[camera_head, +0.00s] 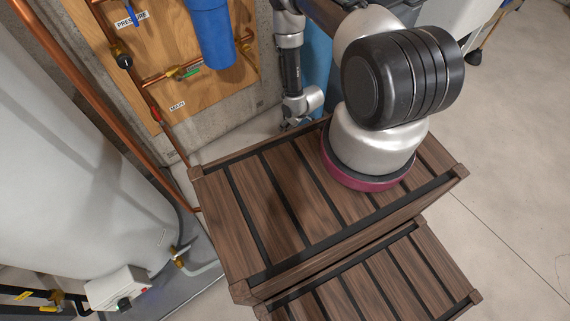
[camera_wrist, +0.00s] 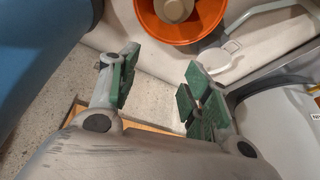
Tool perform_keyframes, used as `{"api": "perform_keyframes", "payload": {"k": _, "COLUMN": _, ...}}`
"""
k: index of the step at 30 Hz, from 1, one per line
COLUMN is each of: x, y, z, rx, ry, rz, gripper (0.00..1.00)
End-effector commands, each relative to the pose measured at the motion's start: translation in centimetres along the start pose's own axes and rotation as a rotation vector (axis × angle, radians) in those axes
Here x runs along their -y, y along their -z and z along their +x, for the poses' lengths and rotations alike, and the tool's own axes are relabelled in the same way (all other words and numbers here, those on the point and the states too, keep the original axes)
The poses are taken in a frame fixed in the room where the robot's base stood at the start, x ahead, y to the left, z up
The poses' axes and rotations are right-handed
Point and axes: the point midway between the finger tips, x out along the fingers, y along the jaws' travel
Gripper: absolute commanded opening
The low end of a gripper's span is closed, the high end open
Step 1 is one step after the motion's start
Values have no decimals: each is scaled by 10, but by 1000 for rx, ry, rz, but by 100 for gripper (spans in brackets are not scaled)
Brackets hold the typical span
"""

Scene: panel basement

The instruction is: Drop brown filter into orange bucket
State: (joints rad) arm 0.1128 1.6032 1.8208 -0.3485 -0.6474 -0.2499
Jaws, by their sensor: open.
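The orange bucket (camera_wrist: 206,20) shows at the top of the wrist view, cut by the frame edge. A tan-brown round piece (camera_wrist: 174,9), which looks like the brown filter, shows inside its rim. I cannot tell how deep it sits or what it rests on. My gripper (camera_wrist: 160,86) has its green-padded fingers spread apart, with nothing between them. The bucket and the tan-brown piece are beyond the fingertips, apart from them. In the head view the bucket and filter do not show, and my wrist hangs beyond the wooden steps.
Dark wooden steps (camera_head: 285,190) fill the middle of the head view. A blue filter housing (camera_head: 210,32) and copper pipes (camera_head: 100,100) are on the wall board. A white tank (camera_head: 60,150) stands at left. A large blue surface (camera_wrist: 35,50) flanks my gripper. Bare floor lies right.

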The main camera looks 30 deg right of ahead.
Motion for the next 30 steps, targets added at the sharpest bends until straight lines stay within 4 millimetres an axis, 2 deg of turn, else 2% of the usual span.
{"api": "perform_keyframes", "payload": {"k": 5, "x": -1, "y": 1, "z": -11, "rx": 0, "ry": 0, "rz": 0, "gripper": 48}}
{"api": "perform_keyframes", "payload": {"k": 15, "x": -1, "y": 1, "z": -83, "rx": -1, "ry": -1, "rz": 2, "gripper": 48}}
{"api": "perform_keyframes", "payload": {"k": 19, "x": -1, "y": 1, "z": -105, "rx": -1, "ry": -1, "rz": 0, "gripper": 48}}
{"api": "perform_keyframes", "payload": {"k": 24, "x": 0, "y": 0, "z": -119, "rx": -1, "ry": -1, "rz": 0, "gripper": 48}}
{"api": "perform_keyframes", "payload": {"k": 30, "x": 0, "y": 0, "z": -120, "rx": 0, "ry": 0, "rz": 0, "gripper": 48}}
